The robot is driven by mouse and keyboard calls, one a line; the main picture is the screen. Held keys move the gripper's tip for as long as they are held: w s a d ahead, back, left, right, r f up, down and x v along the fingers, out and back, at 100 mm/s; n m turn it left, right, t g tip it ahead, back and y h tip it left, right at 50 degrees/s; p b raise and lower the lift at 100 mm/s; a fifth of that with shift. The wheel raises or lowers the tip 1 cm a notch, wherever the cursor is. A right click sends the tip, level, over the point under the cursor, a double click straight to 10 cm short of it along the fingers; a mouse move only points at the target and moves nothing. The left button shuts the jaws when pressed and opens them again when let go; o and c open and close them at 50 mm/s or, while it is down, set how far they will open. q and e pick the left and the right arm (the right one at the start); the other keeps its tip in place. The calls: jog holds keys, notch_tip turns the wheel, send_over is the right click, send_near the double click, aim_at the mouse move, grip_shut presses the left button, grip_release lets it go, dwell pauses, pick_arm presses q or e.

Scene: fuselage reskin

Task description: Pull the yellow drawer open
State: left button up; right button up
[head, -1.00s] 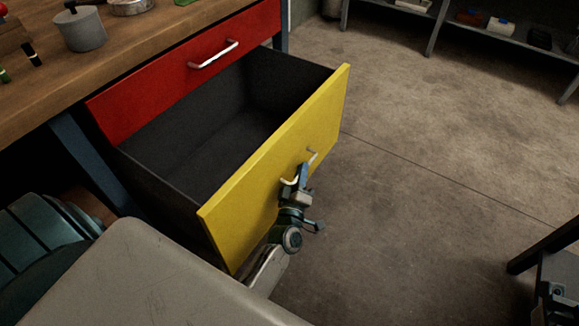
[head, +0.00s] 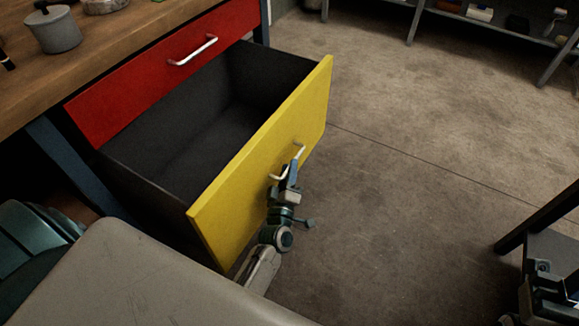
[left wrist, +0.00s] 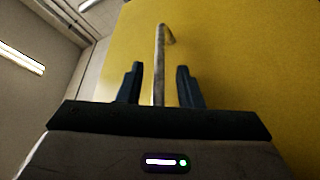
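The yellow drawer (head: 262,160) stands well out from the workbench, and its dark inside (head: 200,135) looks empty. A thin metal handle (head: 299,151) sits on its yellow front, partly hidden by my left gripper (head: 284,174). In the left wrist view the handle (left wrist: 159,50) runs between the two dark fingers of my left gripper (left wrist: 160,84). A gap shows on each side of it, so the fingers are open around it and not clamped. I do not see my right gripper.
A red drawer (head: 165,75) above is shut, under the wooden worktop (head: 120,40) with a grey pot (head: 53,32). Floor (head: 410,140) is clear right of the drawer. Dark equipment (head: 540,270) stands at the lower right, and a shelf (head: 480,22) at the back.

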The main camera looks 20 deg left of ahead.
pick_arm(q)
jog(key=v, duration=0.9)
jog(key=shift+s, duration=0.25)
jog(key=shift+d, duration=0.15)
jog(key=shift+s+f, duration=0.1)
jog(key=shift+f, duration=0.05)
